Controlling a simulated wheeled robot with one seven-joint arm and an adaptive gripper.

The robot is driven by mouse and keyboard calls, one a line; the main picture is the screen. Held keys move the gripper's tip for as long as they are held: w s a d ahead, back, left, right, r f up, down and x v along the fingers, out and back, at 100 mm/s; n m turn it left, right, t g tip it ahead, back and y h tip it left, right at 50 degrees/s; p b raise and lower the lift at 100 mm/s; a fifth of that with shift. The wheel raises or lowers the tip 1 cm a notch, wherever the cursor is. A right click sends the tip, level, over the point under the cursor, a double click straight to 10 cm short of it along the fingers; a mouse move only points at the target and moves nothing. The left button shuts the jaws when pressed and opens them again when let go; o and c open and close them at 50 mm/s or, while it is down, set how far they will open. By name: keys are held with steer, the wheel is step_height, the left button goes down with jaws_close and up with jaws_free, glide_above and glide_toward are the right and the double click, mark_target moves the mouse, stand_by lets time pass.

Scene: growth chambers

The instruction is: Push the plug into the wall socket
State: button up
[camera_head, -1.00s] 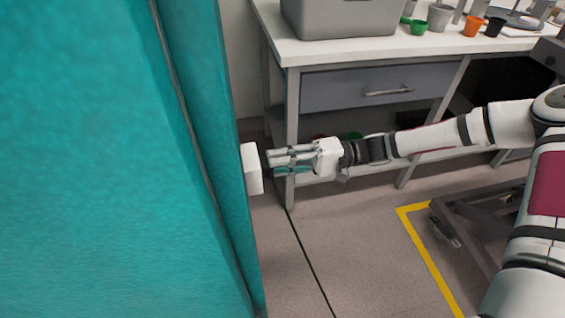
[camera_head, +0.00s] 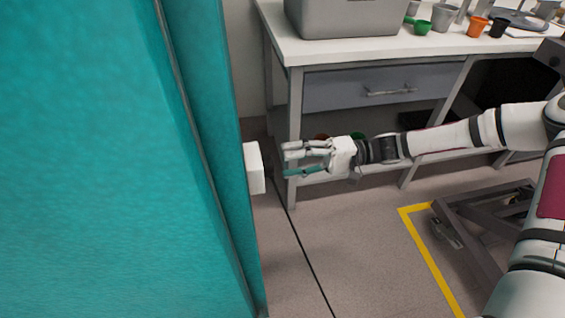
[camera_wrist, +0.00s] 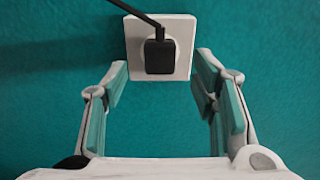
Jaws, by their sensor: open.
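The wall socket is a white square box on the teal wall, in the head view (camera_head: 253,168) and in the wrist view (camera_wrist: 178,27). The black plug (camera_wrist: 159,57) sits at the socket's face in the wrist view, with its black cable running up and left. How deep it is seated I cannot tell. My gripper (camera_head: 287,160) is open and empty, a short gap to the right of the socket in the head view. In the wrist view its fingers (camera_wrist: 160,72) are spread wide either side of the plug, touching nothing. The plug is hidden in the head view.
A white bench (camera_head: 360,48) with a grey drawer (camera_head: 380,88) stands behind my arm, carrying a grey bin (camera_head: 345,18) and several cups. The teal wall (camera_head: 110,160) fills the left. Clear floor (camera_head: 320,240) lies below the arm, with yellow tape at the right.

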steer(key=v, duration=0.9)
steer(key=shift+s, duration=0.1)
steer(key=s+d+r+m+t+h, duration=0.15)
steer(key=s+d+r+h, duration=0.35)
steer(key=s, duration=0.6)
steer(key=s+d+r+m+t+h, duration=0.1)
steer(key=s+d+r+t+h, duration=0.15)
steer(key=s+r+h, duration=0.6)
steer(key=s+d+r+m+t+h, duration=0.15)
steer(key=s+d+r+h, duration=0.25)
steer(key=s, duration=0.8)
step_height(320, 180, up, 23)
steer(key=t+p, duration=0.3)
steer(key=p, duration=1.7)
steer(key=shift+s+n+t+p, duration=0.2)
steer(key=shift+n+t+p, duration=0.15)
steer(key=shift+n+p, duration=0.05)
steer(key=shift+d+f, duration=0.1)
